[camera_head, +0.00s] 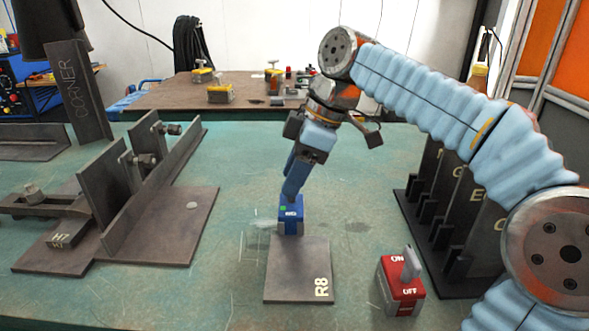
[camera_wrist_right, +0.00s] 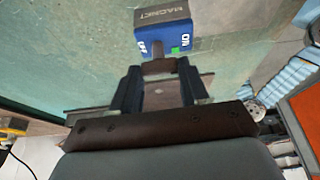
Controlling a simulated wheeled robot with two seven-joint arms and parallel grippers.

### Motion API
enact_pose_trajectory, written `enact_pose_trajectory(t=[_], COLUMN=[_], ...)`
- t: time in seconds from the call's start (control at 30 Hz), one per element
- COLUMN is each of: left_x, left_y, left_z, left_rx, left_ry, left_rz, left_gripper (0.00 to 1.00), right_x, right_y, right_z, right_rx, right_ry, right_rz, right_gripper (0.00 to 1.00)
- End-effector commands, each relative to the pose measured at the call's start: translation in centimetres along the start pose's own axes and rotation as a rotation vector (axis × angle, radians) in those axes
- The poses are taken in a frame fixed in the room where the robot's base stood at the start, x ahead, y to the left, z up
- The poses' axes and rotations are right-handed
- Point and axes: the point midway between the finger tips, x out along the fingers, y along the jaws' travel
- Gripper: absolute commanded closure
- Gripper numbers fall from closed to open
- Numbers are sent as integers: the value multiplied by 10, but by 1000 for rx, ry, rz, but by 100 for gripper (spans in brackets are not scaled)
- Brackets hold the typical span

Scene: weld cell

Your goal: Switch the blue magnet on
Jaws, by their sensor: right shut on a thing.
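The blue magnet (camera_head: 291,222) stands upright at the far edge of the R8 steel plate (camera_head: 290,272). In the right wrist view the blue magnet (camera_wrist_right: 163,28) shows OFF at left and ON at right, with a small green mark by ON. My right gripper (camera_head: 290,194) reaches down onto its top. In the wrist view the right gripper (camera_wrist_right: 158,76) has its fingers around the magnet's dark switch lever (camera_wrist_right: 158,50), shut on it. The fingers partly hide the lever, so I cannot tell its exact setting. My left gripper is not in view.
A red magnet (camera_head: 402,290) with ON and OFF marks stands right of the plate. A dark rack of lettered plates (camera_head: 443,215) is at right. A steel fixture (camera_head: 150,225) fills the left. Yellow-topped magnets (camera_head: 220,94) sit on the back table. The green table is clear between.

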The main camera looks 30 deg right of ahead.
Motion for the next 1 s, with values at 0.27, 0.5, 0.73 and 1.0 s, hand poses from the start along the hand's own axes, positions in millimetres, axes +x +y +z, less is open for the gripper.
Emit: enact_pose_trajectory(t=[0.27,0.5,0.73,1.0], left_x=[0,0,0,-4], left_y=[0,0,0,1], left_z=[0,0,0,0], left_rx=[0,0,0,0], left_ry=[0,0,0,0], left_rz=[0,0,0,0], left_gripper=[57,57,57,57], right_x=[0,0,0,-13], right_y=[0,0,0,0], right_z=[0,0,0,-1], right_rx=[-7,-6,-6,-6], right_ry=[0,0,0,0], right_rz=[-1,-1,-2,-1], right_gripper=[86,42,30,30])
